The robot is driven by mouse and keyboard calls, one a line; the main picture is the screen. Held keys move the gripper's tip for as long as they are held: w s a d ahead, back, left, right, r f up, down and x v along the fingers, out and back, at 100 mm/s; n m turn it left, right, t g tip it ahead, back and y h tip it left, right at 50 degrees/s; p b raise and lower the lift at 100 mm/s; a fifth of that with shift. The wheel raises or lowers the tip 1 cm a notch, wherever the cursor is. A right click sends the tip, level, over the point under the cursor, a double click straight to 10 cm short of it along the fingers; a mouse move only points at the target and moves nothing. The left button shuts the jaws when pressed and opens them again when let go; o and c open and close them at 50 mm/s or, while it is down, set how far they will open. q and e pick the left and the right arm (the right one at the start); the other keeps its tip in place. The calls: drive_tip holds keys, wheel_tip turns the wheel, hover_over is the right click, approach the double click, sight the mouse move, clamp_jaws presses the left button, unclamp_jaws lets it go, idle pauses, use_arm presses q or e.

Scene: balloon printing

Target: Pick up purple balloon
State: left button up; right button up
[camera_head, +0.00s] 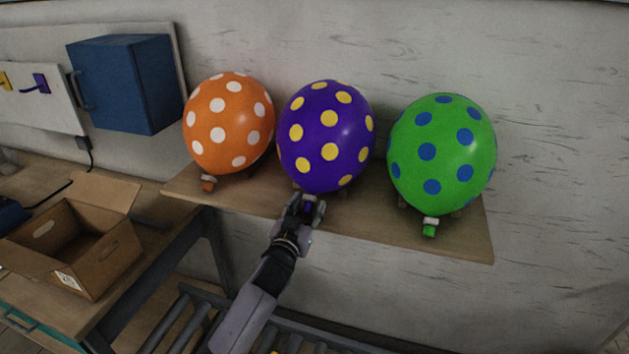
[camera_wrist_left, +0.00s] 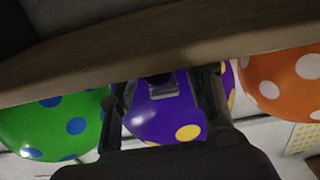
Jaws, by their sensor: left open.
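The purple balloon (camera_head: 326,136) with yellow dots rests in the middle of the wooden shelf (camera_head: 420,226), between two other balloons. My left gripper (camera_head: 307,203) is at the shelf's front edge, right at the balloon's lower end. It is open, with its fingers on either side of the balloon's neck; whether they touch it I cannot tell. In the left wrist view the purple balloon (camera_wrist_left: 165,112) shows between the two open fingers (camera_wrist_left: 168,100). The balloon's neck is partly hidden by the gripper. My right gripper is not in view.
An orange balloon with white dots (camera_head: 228,122) is at the left on the shelf, a green one with blue dots (camera_head: 441,150) at the right. An open cardboard box (camera_head: 100,262) stands on the left table. A blue cabinet (camera_head: 125,85) hangs on the wall.

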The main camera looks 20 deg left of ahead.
use_arm(q)
drive_tip(key=c, duration=0.9)
drive_tip(key=shift+r, duration=0.15)
wheel_tip(320, 180, up, 19)
drive_tip(key=b, duration=0.3)
drive_tip(key=shift+r, duration=0.2)
wheel_tip(320, 180, up, 5)
drive_tip(key=p, duration=0.4)
drive_tip(key=shift+r, duration=0.2)
drive_tip(key=shift+f, duration=0.1)
